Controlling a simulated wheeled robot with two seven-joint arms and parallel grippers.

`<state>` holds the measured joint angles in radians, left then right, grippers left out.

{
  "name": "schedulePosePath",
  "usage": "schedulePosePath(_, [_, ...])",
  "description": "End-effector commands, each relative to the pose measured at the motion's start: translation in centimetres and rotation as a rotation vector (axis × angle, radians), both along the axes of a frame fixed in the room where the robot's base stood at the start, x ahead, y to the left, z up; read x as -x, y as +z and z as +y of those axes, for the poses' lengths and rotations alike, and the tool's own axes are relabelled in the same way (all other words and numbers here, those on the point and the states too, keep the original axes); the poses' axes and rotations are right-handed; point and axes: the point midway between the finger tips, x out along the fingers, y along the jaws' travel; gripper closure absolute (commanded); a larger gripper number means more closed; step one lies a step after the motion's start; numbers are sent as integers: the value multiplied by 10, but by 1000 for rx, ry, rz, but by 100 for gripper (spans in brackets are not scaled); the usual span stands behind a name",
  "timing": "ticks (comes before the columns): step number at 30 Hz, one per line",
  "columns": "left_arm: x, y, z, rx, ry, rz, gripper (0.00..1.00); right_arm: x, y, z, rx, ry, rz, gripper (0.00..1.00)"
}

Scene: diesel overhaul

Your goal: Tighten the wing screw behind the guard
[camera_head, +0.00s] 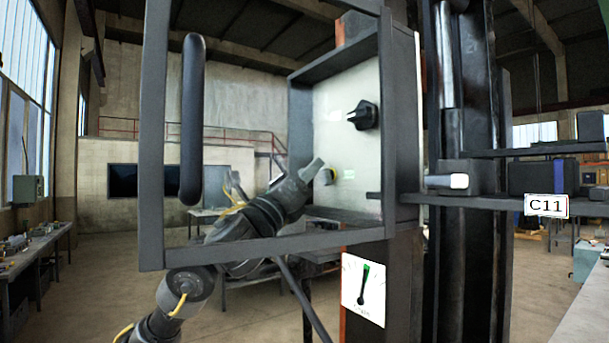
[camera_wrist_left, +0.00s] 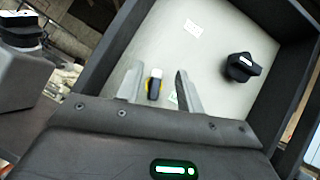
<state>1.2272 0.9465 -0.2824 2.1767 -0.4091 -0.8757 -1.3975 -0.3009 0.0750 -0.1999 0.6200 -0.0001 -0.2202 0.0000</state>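The guard (camera_head: 153,130) is a grey open frame with a long black upright handle (camera_head: 193,118), standing between the head camera and the box. My left arm passes behind its lower bar. My left gripper (camera_head: 318,170) is just left of the screw. In the left wrist view, the gripper (camera_wrist_left: 158,88) is open, and the wing screw (camera_wrist_left: 154,85) shows between its two fingers, with gaps on both sides. Fingertip depth is unclear. My right gripper is not in view.
A black knob (camera_head: 363,115) is on the panel, above and right of the screw. The box's dark walls (camera_head: 301,130) surround the panel. A dial (camera_head: 363,290) with a green-tipped pointer is below. A shelf labelled C11 (camera_head: 546,205) juts out right.

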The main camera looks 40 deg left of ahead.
Motion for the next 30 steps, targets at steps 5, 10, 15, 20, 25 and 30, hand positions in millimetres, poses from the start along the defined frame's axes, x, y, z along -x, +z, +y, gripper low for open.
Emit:
schedulePosePath(5, [-5,-1,-2,1,-2,0,63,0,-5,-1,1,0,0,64])
schedulePosePath(10, [-12,-1,-4,1,-2,0,63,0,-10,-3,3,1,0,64])
schedulePosePath(15, [-18,-1,-6,1,-2,-1,63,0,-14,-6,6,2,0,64])
schedulePosePath(20, [-25,-1,-8,1,-2,0,63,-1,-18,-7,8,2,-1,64])
schedulePosePath(25, [-28,0,-9,0,0,-1,63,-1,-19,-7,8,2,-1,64])
schedulePosePath(30, [-25,0,-8,0,0,-2,63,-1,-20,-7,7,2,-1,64])
